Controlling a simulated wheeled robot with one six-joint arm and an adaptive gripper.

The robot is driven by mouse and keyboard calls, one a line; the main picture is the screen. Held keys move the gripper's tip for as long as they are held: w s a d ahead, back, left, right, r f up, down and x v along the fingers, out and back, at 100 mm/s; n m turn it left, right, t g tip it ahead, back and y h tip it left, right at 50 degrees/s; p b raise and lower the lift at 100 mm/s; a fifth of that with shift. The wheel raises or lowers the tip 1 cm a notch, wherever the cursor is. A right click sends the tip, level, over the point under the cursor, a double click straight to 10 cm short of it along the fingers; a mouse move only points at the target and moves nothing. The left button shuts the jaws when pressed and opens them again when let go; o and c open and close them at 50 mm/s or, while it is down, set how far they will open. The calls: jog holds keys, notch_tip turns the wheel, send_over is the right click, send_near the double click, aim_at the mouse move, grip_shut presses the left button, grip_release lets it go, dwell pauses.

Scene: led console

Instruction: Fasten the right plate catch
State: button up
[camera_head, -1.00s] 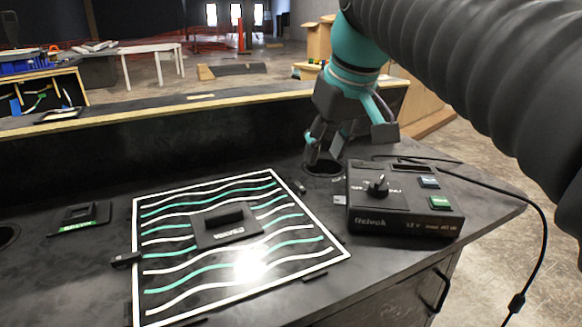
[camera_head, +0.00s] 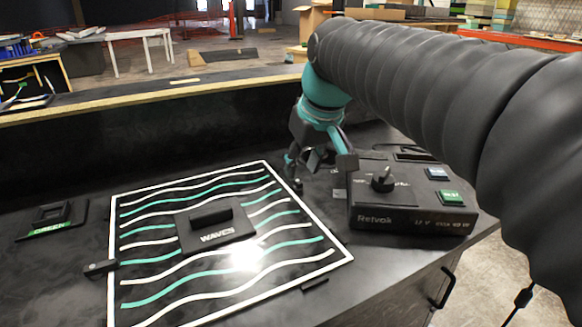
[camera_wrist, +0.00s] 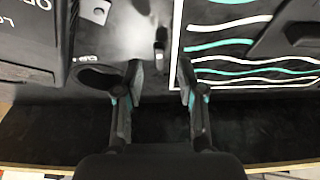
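The striped plate (camera_head: 290,262) lies flat on the console, with white and teal wavy lines and a handle block marked WAVES (camera_head: 216,227). The right plate catch appears to be the small dark piece (camera_head: 297,184) beside the plate's right edge. In the wrist view this dark piece (camera_wrist: 160,42) lies just off the white border, roughly along it. The left catch (camera_head: 100,268) sits at the plate's left edge. My gripper (camera_head: 318,168) is low over the console near the right catch. In the wrist view my gripper (camera_wrist: 160,75) is open and empty, and the catch shows between and beyond its fingertips.
A black Reivok box (camera_head: 415,222) with a knob (camera_head: 383,180) and a green button stands right of the plate. A round hole (camera_wrist: 98,76) lies beside one finger. A GREEN-labelled plate (camera_head: 52,220) lies far left. A ledge (camera_head: 180,87) runs behind the console.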

aim_at(298, 181)
jog(key=shift+x, duration=1.65)
grip_shut()
